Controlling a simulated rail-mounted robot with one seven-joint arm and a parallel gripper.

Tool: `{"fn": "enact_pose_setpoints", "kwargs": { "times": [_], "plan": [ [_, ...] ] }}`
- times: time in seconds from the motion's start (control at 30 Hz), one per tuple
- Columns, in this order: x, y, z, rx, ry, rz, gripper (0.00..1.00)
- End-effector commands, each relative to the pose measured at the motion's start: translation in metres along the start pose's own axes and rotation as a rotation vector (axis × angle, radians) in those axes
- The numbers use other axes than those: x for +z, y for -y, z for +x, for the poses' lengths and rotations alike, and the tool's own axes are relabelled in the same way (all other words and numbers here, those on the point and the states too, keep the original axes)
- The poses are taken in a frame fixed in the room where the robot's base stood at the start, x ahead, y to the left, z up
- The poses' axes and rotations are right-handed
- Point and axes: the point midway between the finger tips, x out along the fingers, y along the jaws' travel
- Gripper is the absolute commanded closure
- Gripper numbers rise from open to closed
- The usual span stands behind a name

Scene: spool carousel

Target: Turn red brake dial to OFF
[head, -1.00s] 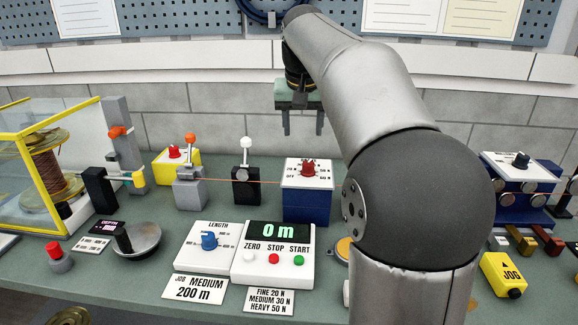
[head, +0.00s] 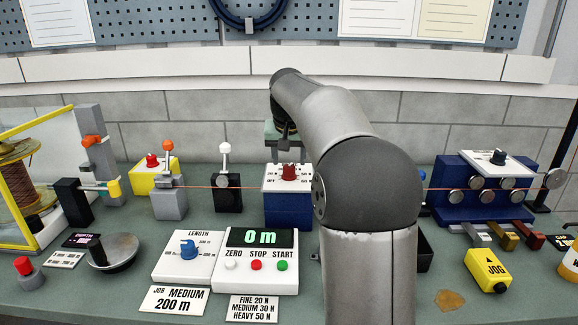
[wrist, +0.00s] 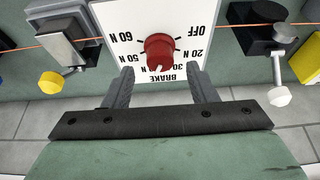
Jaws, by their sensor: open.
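The red brake dial (head: 289,173) sits on the white top of a blue box (head: 288,210). In the wrist view the dial (wrist: 159,48) is a round red knob on a white plate printed OFF, 20 N, 30 N, 50 N and 60 N, seen upside down. A small pale mark on the knob faces the 30 N and BRAKE lettering. My gripper (wrist: 162,76) is open and empty. Its two fingers are on either side of the plate's near part, short of the knob in the picture. In the head view my gripper is partly hidden by my arm behind the dial.
A copper wire (head: 235,187) runs to both sides of the blue box. A black stand with a white-knobbed lever (head: 226,190) is at its left, and the counter panel (head: 257,262) is in front. A grey tile wall (head: 190,120) rises behind.

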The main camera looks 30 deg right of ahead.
Motion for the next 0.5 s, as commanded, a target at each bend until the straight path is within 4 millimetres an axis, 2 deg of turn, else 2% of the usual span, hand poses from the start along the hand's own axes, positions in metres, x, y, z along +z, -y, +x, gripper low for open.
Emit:
{"fn": "enact_pose_setpoints", "kwargs": {
  "times": [0.03,0.2,0.5],
  "plan": [
    [0.001,0.000,0.009,0.000,0.002,0.000,0.48],
    [0.000,0.001,0.025,-0.001,0.000,0.000,0.48],
    [0.000,0.000,0.031,-0.001,0.000,0.000,0.48]
  ]
}}
